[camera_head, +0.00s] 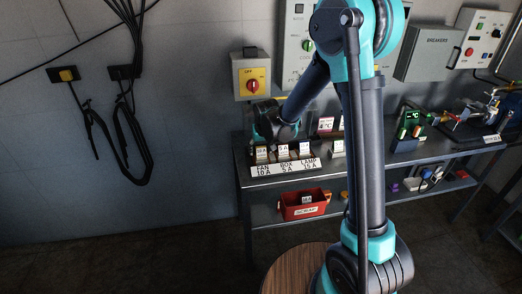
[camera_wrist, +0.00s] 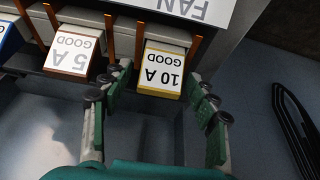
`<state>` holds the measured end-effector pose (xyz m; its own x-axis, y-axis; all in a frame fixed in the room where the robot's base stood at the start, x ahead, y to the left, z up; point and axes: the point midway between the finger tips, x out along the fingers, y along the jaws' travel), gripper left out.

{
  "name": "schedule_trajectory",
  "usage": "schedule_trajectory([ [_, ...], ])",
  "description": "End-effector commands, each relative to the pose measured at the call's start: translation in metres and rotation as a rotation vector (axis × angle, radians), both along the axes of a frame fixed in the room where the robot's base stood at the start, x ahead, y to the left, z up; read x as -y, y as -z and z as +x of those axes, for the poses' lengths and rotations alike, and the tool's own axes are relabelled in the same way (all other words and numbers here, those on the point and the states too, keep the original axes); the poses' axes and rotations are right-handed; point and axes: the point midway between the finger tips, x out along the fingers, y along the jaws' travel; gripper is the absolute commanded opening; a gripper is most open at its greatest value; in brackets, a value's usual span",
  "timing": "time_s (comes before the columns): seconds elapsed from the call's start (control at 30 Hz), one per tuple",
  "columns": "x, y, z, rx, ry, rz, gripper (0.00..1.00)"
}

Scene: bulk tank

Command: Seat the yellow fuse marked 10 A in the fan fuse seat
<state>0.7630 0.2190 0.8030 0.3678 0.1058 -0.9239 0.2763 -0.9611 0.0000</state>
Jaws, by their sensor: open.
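The yellow fuse (camera_wrist: 165,68), marked 10 A GOOD, shows upside down in the wrist view. It sits in line with the seat labelled FAN (camera_wrist: 190,8), between two orange clips; I cannot tell how deep it is seated. My gripper (camera_wrist: 163,88) is open, with one green-padded finger on each side of the fuse and visible gaps. In the head view my gripper (camera_head: 270,138) is over the left end of the fuse block (camera_head: 286,168), whose labels read FAN 10 A, BOX 5 A and LAMP 15 A.
A brown-edged fuse (camera_wrist: 74,50) marked 5 A GOOD sits beside the yellow one, with a blue-edged fuse (camera_wrist: 10,38) beyond. A red scrap bin (camera_head: 303,206) is on the lower shelf. A yellow switch box (camera_head: 252,76) is on the wall behind.

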Motion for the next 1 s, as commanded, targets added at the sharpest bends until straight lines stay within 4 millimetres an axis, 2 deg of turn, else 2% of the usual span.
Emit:
schedule_trajectory([
  [0.17,0.001,-0.013,-0.005,0.0,0.0,0.0,0.59],
  [0.7,0.01,-0.094,-0.037,0.0,0.0,0.0,0.59],
  [1.0,0.013,-0.112,-0.044,0.0,0.0,0.0,0.59],
])
